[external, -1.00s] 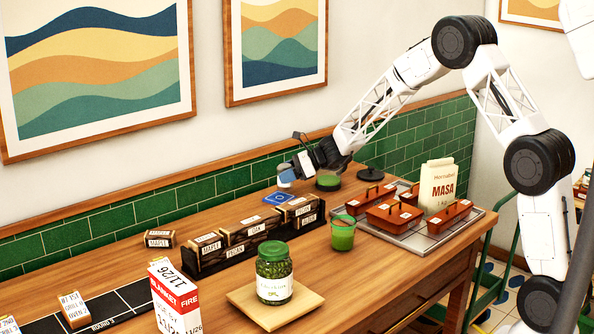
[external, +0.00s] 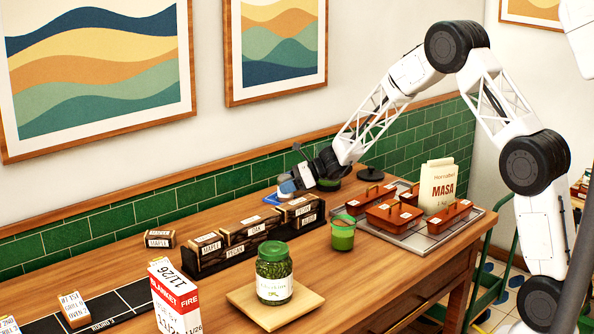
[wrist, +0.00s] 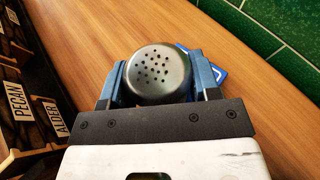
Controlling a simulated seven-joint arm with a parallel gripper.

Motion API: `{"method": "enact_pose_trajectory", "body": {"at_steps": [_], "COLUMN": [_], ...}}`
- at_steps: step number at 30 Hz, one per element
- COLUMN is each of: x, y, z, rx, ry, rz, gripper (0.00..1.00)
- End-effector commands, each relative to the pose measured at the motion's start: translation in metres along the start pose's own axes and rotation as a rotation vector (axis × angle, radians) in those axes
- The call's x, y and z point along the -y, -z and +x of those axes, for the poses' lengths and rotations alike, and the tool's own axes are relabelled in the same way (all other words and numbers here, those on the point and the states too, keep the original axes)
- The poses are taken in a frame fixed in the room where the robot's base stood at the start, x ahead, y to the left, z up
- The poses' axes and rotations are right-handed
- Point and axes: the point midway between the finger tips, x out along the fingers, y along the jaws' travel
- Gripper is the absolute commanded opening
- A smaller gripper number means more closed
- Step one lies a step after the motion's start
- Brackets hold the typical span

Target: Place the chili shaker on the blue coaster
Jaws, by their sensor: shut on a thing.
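The chili shaker (wrist: 158,76) shows its dark, perforated round cap in the wrist view. My gripper (external: 286,187) is shut on it, with a blue finger on each side of the cap (wrist: 158,84). The blue coaster (external: 270,199) lies on the table near the tiled wall, behind the wood-block rack. In the wrist view a blue corner of the coaster (wrist: 219,72) shows beyond the right finger. The rest of it is hidden by the shaker and gripper. The shaker's body and base are mostly hidden, so I cannot tell whether it touches the coaster.
A dark rack of labelled wood blocks (external: 247,240) stands just in front of the coaster. A green cup (external: 343,234), a green-lidded jar (external: 273,273) on a wooden board, and a tray with brown containers (external: 394,217) stand nearby. The green-tiled wall (external: 100,228) is close behind.

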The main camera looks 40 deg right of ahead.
Motion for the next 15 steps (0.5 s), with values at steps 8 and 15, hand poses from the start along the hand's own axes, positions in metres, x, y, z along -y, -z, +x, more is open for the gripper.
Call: {"method": "enact_pose_trajectory", "body": {"at_steps": [8, 15], "x": [0.0, 0.0], "y": [0.0025, 0.0025], "z": [0.0011, 0.0011], "rx": [0.0, 0.0], "ry": [0.0, 0.0], "rz": [0.0, 0.0], "gripper": [0.67, 0.82]}}
